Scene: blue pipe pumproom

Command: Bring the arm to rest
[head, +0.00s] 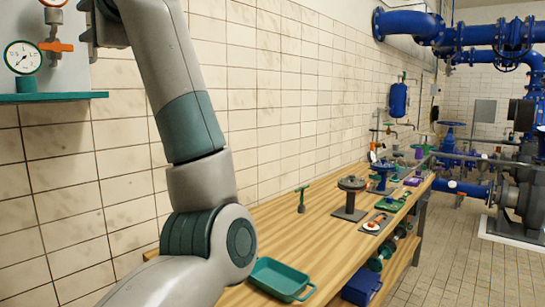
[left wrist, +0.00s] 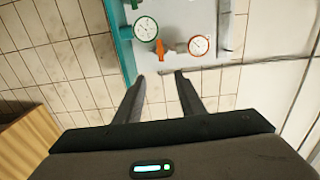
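My left arm rises from the bottom of the head view and bends up past the tiled wall. My left gripper (head: 89,28) is partly cut off at the top left, close to the wall panel. In the left wrist view its two fingers (left wrist: 160,76) are spread apart with nothing between them. They point toward the panel with the gauges and look clear of it. My right arm and gripper are not in view.
A green-rimmed gauge (head: 22,57) and an orange valve handle (head: 56,46) sit above a teal shelf (head: 50,97). An orange-rimmed gauge (left wrist: 199,45) is beside them. A wooden bench (head: 318,228) holds a green tray (head: 280,279) and handwheel stands (head: 351,195). Tiled floor lies right.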

